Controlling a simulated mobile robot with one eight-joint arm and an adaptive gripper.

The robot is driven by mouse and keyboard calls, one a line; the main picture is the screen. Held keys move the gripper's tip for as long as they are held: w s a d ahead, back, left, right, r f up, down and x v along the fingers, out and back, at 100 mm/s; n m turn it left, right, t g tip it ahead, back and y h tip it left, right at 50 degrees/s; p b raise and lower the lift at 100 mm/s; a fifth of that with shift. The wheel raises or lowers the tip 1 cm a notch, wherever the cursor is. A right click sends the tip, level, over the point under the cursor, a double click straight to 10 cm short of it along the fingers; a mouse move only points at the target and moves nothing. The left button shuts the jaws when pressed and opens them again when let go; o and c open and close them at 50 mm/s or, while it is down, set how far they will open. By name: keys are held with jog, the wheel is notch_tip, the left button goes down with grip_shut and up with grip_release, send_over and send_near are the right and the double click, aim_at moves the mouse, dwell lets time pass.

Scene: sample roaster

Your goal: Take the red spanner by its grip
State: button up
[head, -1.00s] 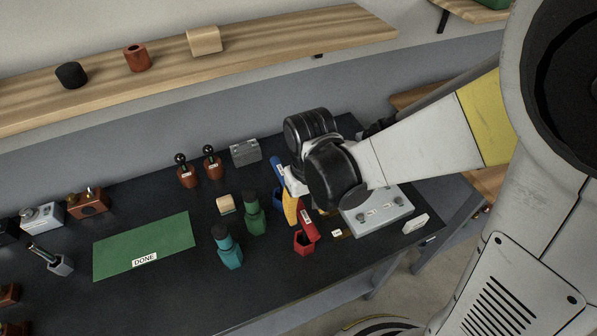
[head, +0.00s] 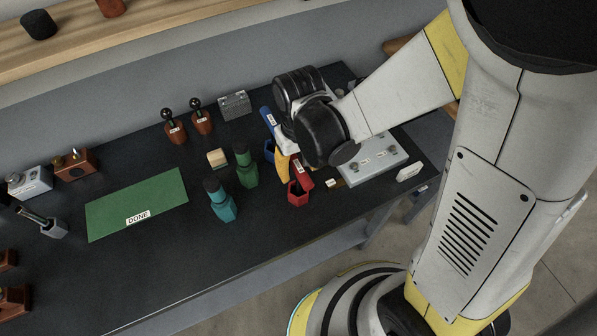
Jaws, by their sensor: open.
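The red spanner (head: 301,173) has a pale label on its upper part and stands tilted in a red holder (head: 298,195) near the front edge of the dark bench. A yellow tool (head: 282,165) and a blue tool (head: 268,119) stand close behind it to the left. My gripper (head: 288,143) is among the tops of these tools, just above and behind the red spanner. My black wrist hides most of the gripper and its fingertips, so any contact cannot be seen. It is open, and nothing is seen held in it.
Teal (head: 221,203) and green (head: 246,170) tools in holders stand to the left. A green mat marked DONE (head: 136,197) is farther left and empty. The bench front between them is clear.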

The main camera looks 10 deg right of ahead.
jog(key=shift+f, duration=0.1)
grip_shut()
jog(key=shift+r, duration=0.2)
dwell(0.4)
